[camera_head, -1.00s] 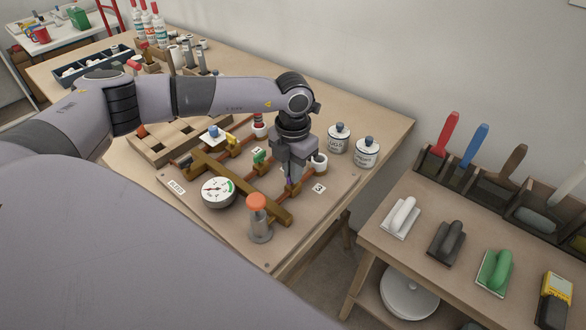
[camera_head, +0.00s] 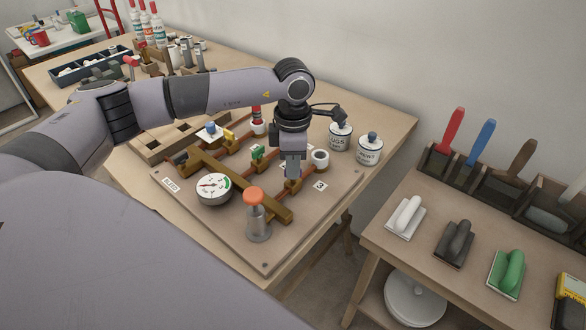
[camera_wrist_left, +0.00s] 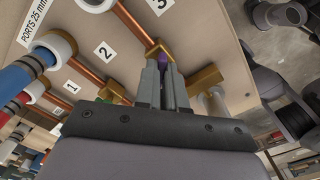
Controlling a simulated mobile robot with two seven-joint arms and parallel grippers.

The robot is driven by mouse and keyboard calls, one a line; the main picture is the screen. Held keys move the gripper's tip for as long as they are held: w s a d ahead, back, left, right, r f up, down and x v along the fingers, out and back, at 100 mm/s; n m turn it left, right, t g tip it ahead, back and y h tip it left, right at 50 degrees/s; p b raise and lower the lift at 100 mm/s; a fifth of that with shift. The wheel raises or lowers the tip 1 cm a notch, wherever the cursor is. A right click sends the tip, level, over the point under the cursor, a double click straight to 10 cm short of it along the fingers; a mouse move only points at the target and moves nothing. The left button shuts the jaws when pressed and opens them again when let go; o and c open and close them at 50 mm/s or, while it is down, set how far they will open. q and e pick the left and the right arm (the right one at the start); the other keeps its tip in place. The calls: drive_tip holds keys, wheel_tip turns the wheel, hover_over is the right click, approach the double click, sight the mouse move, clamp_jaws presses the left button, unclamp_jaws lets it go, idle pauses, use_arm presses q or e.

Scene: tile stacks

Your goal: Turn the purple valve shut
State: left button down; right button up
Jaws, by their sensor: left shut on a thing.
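The purple valve (camera_wrist_left: 164,58) shows in the left wrist view as a small purple handle on a brass fitting, on the copper pipe beside the label 3. My left gripper (camera_wrist_left: 165,82) is shut on it, with a finger on each side. In the head view my left gripper (camera_head: 292,178) points down onto the right part of the pipe board (camera_head: 215,225) and hides the valve. How far the valve is turned cannot be told. My right gripper is not in view.
A round gauge (camera_head: 214,188) and an orange-topped metal post (camera_head: 254,205) stand near the gripper. A green valve (camera_head: 257,152) and a yellow valve (camera_head: 229,136) sit further left.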

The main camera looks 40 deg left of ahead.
use_arm(q)
drive_tip(key=m+b, duration=0.2)
drive_tip(key=m, duration=0.2)
drive_tip(key=shift+m+b, duration=0.65)
drive_tip(key=shift+m, duration=1.25)
drive_tip(key=shift+r+m, duration=0.1)
drive_tip(key=shift+m, duration=0.2)
drive_tip(key=c, duration=1.2)
unclamp_jaws()
wheel_tip(320, 180, up, 7)
drive_tip(key=shift+r, duration=0.1)
